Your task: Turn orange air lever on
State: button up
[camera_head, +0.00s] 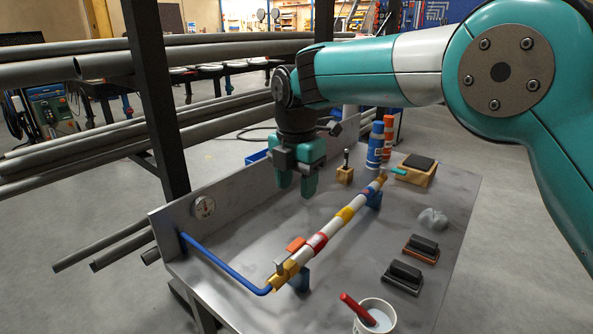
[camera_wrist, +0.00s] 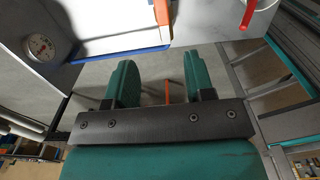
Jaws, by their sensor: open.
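A small orange piece (camera_head: 297,244), which looks like the orange lever, sits at the near end of a striped pipe (camera_head: 345,215) on the bench, beside a brass fitting (camera_head: 283,276). A blue hose (camera_head: 215,262) runs into that fitting. My gripper (camera_head: 297,186) is open and empty, with its teal fingers pointing down above the far left part of the bench, behind and apart from the orange piece. The fingers also show apart in the wrist view (camera_wrist: 161,78). I cannot tell whether the orange edge at the top of the wrist view is the lever.
A gauge (camera_head: 204,207) is on the bench's raised left wall. A cup (camera_head: 375,316) with a red-handled tool stands at the front. Two dark-handled blocks (camera_head: 403,277) (camera_head: 421,247), a clear lump (camera_head: 432,219) and a wooden box (camera_head: 415,170) are to the right.

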jog(key=shift+r, duration=1.9)
jog(key=shift+d, duration=0.1)
jog(key=s+d+r+m+y, duration=0.1)
jog(key=s+d+r+m, duration=0.2)
jog(key=s+d+m, duration=0.8)
jog(key=s+d+f+m+y, duration=0.1)
jog(key=s+d+m, duration=0.3)
jog(key=s, duration=0.4)
jog(key=s+d+f+m+y, duration=0.2)
jog(key=s+d+f+m, duration=0.1)
jog(key=s+m, duration=0.4)
jog(key=s+d, duration=0.1)
jog(key=s, duration=0.1)
jog(key=shift+s+d+f+m, duration=0.2)
jog(key=shift+s+f+m, duration=0.05)
jog(key=shift+s+m, duration=0.05)
